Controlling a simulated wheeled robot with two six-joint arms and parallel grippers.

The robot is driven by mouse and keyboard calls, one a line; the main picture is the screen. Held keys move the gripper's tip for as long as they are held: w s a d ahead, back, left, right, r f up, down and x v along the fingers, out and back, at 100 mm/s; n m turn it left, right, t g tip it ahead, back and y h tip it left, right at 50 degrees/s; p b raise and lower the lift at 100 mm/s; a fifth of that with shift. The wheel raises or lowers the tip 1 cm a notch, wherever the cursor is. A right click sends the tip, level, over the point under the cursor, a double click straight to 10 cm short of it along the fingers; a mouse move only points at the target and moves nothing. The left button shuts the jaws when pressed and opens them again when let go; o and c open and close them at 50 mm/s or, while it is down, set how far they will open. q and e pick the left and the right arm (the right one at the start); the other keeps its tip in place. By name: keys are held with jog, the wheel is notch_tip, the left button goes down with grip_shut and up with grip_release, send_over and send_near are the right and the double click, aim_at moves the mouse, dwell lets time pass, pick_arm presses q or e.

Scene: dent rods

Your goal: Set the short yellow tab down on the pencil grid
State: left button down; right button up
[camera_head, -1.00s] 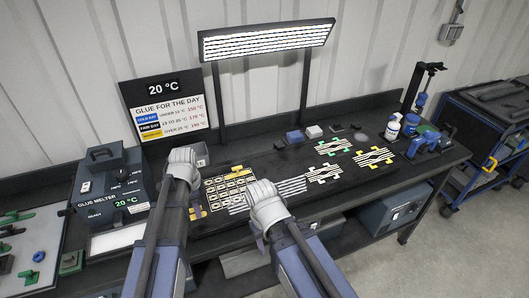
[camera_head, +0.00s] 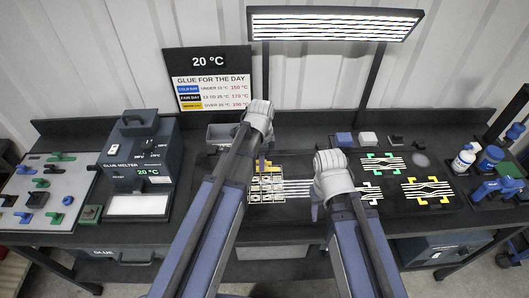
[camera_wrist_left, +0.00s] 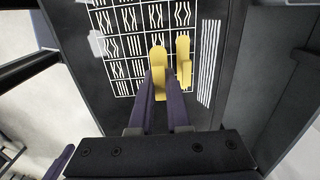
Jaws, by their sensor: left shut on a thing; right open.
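My left gripper (camera_head: 262,158) is over the pencil grid (camera_head: 253,197), pointing down. In the left wrist view its purple fingers (camera_wrist_left: 161,95) are shut on a yellow tab (camera_wrist_left: 158,62) with a rounded end. A second yellow tab (camera_wrist_left: 184,56) shows just right of it, over the right column of the grid (camera_wrist_left: 112,45). I cannot tell whether the held tab touches the grid, or which tab is the shorter. My right gripper (camera_head: 316,206) is open, right of the grid, near the white stripes.
White parallel stripes (camera_head: 298,188) adjoin the grid's right side. Patterned pieces with green tabs (camera_head: 382,163) and yellow tabs (camera_head: 428,191) lie to the right. The glue melter (camera_head: 140,165) stands left. A grey bin (camera_head: 222,134) is behind. A lamp (camera_head: 335,24) hangs above.

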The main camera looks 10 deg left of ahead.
aim_at(262, 179)
pick_arm(q)
notch_tip(262, 179, up, 2)
jog(key=shift+s+p, duration=0.1)
jog(key=shift+p, duration=0.3)
jog(key=shift+f, duration=0.3)
notch_tip(262, 179, down, 6)
jog(key=b, duration=0.7)
jog(key=shift+f, duration=0.15)
pick_arm(e)
notch_tip(262, 179, down, 5)
jog(key=shift+r, duration=0.1)
pick_arm(q)
jog(key=shift+f+b, duration=0.35)
jog(key=shift+f, duration=0.05)
pick_arm(e)
jog(key=shift+f, duration=0.45)
pick_arm(q)
jog(key=c, duration=0.8)
grip_release()
notch_tip(262, 179, up, 8)
jog(key=p, duration=0.8)
jog(key=shift+f, duration=0.1)
pick_arm(e)
notch_tip(262, 179, up, 8)
jog(key=shift+f, duration=0.1)
